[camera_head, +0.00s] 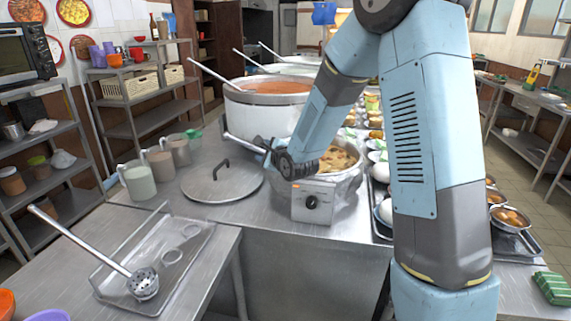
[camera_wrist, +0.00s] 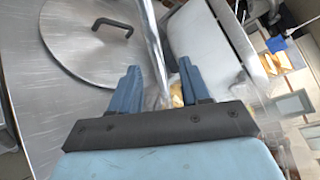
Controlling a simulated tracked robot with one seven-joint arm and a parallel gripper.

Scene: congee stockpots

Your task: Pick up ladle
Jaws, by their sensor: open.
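My gripper (camera_head: 264,146) is beside the big pot, above the counter near the flat lid. In the wrist view, its two blue fingers (camera_wrist: 159,68) are apart, with a shiny metal ladle handle (camera_wrist: 152,38) running between them. I see a gap on each side of the handle. In the head view, part of this handle (camera_head: 236,141) sticks out left of the gripper; its bowl end cannot be made out. A perforated ladle (camera_head: 142,283) rests on the metal tray (camera_head: 190,280) at the front left, away from my gripper.
A large pot (camera_head: 240,112) of reddish food stands behind the gripper. A cooker (camera_head: 312,203) with food is below my arm. The lid (camera_head: 222,186) lies flat on the counter, its handle upward. Mugs (camera_head: 138,182) stand left. More long handles (camera_head: 208,74) lean from pots.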

